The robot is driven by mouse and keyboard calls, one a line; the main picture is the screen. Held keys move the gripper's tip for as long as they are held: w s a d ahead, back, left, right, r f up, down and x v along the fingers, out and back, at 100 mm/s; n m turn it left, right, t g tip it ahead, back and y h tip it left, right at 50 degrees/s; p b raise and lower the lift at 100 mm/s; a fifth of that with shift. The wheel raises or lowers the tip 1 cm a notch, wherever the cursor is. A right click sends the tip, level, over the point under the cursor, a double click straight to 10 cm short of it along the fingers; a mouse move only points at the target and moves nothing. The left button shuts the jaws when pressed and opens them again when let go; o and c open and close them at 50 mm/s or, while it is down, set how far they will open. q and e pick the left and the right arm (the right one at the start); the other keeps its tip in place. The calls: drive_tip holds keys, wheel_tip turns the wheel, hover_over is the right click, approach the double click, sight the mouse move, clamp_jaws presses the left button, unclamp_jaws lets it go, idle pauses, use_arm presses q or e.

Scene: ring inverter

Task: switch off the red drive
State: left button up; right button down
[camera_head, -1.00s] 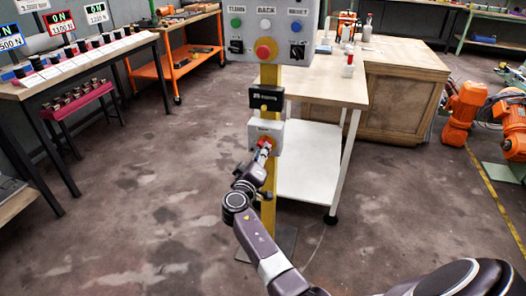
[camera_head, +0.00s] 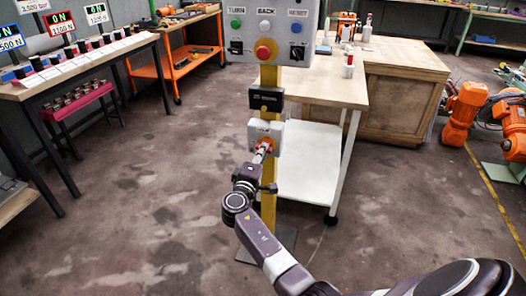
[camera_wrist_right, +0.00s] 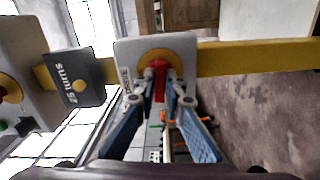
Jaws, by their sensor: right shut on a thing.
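A white switch box (camera_head: 266,134) is fixed low on a yellow post, with a red handle on a yellow round plate at its lower part. The right wrist view also shows the box (camera_wrist_right: 130,52) and the red handle (camera_wrist_right: 159,82). My right gripper (camera_head: 261,153) is at the box front; in the wrist view its fingertips (camera_wrist_right: 160,97) are on either side of the handle, shut on it. The fingers partly hide the handle. At the back left, a red-framed display (camera_head: 60,23) reads ON. My left gripper is not in view.
A control panel (camera_head: 267,12) with several buttons and a black timer box (camera_head: 266,99) are on the same post (camera_head: 268,75). A wooden-topped table (camera_head: 330,82) stands behind it. The floor to the left is clear.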

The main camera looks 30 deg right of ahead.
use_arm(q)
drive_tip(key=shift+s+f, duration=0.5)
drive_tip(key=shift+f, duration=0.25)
use_arm(e)
drive_tip(key=shift+n, duration=0.9)
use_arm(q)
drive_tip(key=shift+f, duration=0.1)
use_arm(e)
drive_tip(key=shift+f, duration=0.1)
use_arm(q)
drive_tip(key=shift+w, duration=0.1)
use_arm(e)
drive_tip(key=c, duration=2)
unclamp_jaws()
drive_tip(key=shift+a, duration=0.15)
drive_tip(key=v, duration=1.2)
drive_tip(key=shift+s, duration=0.1)
